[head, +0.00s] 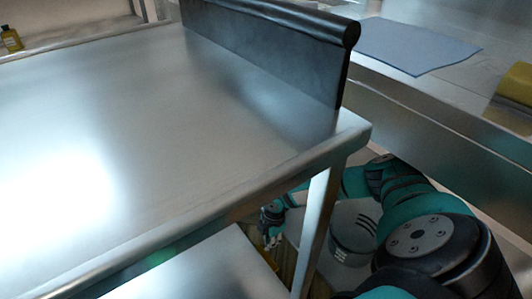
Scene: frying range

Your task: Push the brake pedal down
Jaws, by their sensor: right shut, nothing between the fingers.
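My right gripper (271,232) is low down, below the front edge of the steel table and left of the table's leg. It is small and dark in the view, and its fingers are shut with nothing between them. I cannot make out a brake pedal; the area under the table is mostly hidden by the tabletop, the leg and my right arm. My left gripper is not in view.
The steel table (150,120) fills the left and middle, with a raised back panel (270,55). Its leg (318,225) stands close to my right arm. A second counter (440,105) at right bears a blue cloth (415,45) and a yellow object (516,84).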

